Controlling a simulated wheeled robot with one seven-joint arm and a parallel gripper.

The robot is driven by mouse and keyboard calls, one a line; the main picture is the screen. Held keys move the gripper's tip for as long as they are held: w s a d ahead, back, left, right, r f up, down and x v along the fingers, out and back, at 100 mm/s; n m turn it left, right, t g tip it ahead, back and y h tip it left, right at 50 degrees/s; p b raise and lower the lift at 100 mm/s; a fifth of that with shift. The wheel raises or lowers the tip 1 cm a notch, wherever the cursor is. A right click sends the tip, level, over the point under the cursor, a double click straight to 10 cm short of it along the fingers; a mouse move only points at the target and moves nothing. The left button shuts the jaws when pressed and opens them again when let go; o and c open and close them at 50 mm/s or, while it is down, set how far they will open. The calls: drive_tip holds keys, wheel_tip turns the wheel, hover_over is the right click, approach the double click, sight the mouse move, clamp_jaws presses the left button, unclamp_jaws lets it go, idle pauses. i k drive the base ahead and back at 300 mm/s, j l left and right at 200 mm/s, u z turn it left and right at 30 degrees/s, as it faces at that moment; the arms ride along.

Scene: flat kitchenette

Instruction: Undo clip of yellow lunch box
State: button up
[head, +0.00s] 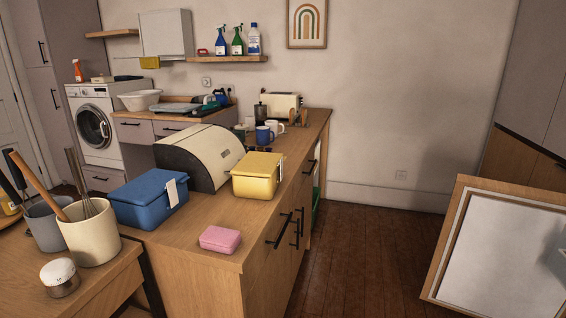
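The yellow lunch box (255,180) stands on the wooden counter (205,216), right of the bread bin and near the counter's right edge. Its lid is on. A pale clip (280,169) shows on its right end; I cannot tell from this view whether the clip is fastened. My gripper is not in view.
A blue box (148,203) with a pale clip stands to the left. A pink box (220,239) lies at the front. A bread bin (200,157) stands behind, with mugs (264,136) beyond. Utensil crocks (90,236) stand at left.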

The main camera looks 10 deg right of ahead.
sight(243, 186)
drive_tip(key=i+l+u, duration=0.15)
drive_tip(key=i+u, duration=0.2)
drive_tip(key=i+l+u, duration=0.3)
drive_tip(key=i, duration=0.2)
